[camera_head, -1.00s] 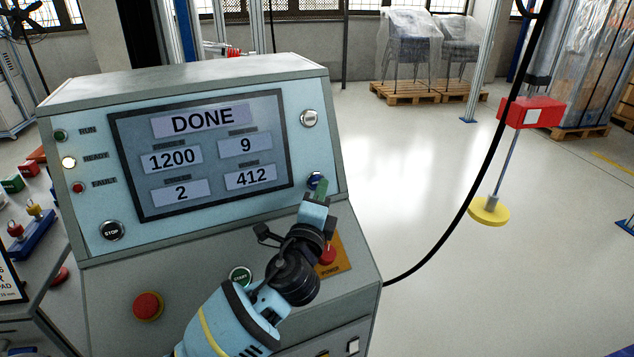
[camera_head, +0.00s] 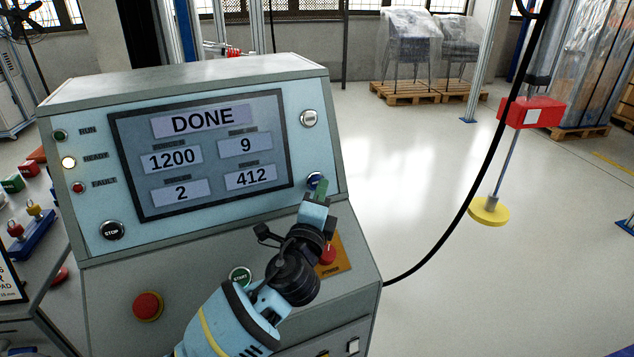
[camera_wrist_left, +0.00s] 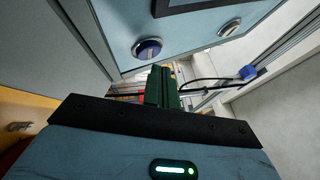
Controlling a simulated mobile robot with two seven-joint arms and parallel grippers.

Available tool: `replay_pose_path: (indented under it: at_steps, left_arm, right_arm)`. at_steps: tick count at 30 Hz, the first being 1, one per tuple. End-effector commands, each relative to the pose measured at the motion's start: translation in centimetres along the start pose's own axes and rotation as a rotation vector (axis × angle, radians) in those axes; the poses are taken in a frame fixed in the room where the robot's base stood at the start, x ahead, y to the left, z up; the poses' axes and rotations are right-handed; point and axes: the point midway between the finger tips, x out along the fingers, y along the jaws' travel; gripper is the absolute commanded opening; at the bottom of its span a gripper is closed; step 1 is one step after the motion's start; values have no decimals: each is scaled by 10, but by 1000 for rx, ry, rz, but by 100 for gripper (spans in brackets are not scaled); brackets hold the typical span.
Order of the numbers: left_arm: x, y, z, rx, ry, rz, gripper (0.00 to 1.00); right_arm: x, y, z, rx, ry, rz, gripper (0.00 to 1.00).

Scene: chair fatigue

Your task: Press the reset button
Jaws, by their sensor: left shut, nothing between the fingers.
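The control console's screen (camera_head: 200,150) reads DONE, with 1200, 9, 2 and 412 below. A blue button (camera_head: 314,179) sits on the panel to the lower right of the screen, partly hidden by my gripper; its label cannot be read. The blue button also shows in the left wrist view (camera_wrist_left: 147,48), above and left of the fingers. My left gripper (camera_head: 321,188) is shut and empty, its green fingertips just in front of the button. In the wrist view the fingertips (camera_wrist_left: 160,80) appear just below the button; contact cannot be told. My right gripper is not in view.
A silver knob (camera_head: 309,118) is above the blue button. A STOP button (camera_head: 111,230), a green START button (camera_head: 240,276), a red mushroom button (camera_head: 148,306) and a red power switch (camera_head: 327,256) are on the console. A black cable (camera_head: 462,210) hangs to the right.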

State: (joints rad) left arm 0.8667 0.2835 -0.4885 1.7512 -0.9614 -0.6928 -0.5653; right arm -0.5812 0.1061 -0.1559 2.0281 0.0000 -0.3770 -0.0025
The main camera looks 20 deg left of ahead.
Motion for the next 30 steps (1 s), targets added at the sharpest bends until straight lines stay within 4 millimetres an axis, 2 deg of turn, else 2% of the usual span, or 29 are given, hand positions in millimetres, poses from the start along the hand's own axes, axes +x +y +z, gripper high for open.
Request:
replay_pose_path:
  at_steps: [30]
  left_arm:
    - [6, 4, 5, 0, 0, 0, 0]
  right_arm:
    - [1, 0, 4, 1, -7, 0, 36]
